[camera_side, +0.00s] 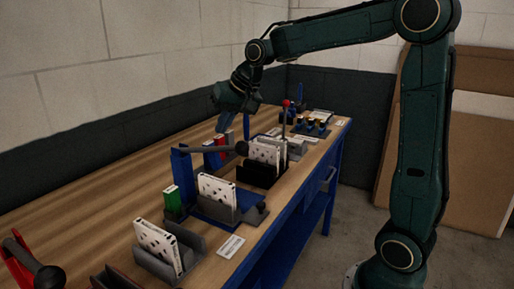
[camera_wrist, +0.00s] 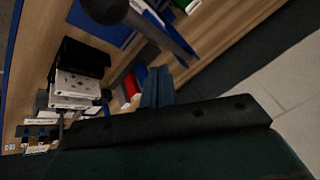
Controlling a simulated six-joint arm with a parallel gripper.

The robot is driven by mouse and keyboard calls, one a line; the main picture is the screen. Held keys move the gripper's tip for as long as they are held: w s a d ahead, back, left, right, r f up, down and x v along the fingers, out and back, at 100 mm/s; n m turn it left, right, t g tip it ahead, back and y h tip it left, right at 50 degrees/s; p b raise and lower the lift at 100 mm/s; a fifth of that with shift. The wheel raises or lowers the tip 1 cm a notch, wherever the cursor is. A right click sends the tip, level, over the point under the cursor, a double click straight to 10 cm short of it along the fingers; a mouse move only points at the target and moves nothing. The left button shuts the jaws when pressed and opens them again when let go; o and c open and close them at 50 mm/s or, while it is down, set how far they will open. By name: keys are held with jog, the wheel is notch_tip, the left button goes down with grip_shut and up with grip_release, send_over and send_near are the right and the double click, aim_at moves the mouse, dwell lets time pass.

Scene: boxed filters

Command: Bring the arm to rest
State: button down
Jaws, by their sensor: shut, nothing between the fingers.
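My gripper (camera_side: 222,122) hangs above the workbench in the side view, over its back half near the wall. Its blue fingers are shut with nothing between them. In the wrist view the shut fingers (camera_wrist: 157,88) show at the middle, in front of the bench top. My gripper is apart from the things on the bench, as far as I can see. My arm reaches from the right side of the side view, bent over the bench.
The wooden bench (camera_side: 85,213) carries several white perforated filters (camera_side: 218,190) in dark holders. A green box (camera_side: 174,203) and red boxes (camera_side: 221,141) stand behind them. A dark lever (camera_side: 212,149) lies below my gripper. The wall (camera_side: 130,90) is close behind.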

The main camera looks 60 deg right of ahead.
jog(key=shift+n, duration=0.9)
jog(key=s+a, duration=0.1)
jog(key=s, duration=0.1)
jog(key=s+a+r, duration=0.1)
jog(key=s, duration=0.1)
jog(key=s+a+r, duration=0.1)
jog(key=s, duration=0.1)
jog(key=shift+a, duration=0.15)
jog(key=s+a+f+n, duration=0.2)
jog(key=s, duration=0.8)
jog(key=s+a+f+n, duration=0.2)
jog(key=s+f, duration=0.1)
jog(key=s, duration=0.7)
jog(key=shift+s+a+n+h, duration=0.15)
jog(key=shift+s+n+h, duration=0.15)
jog(key=shift+s, duration=0.05)
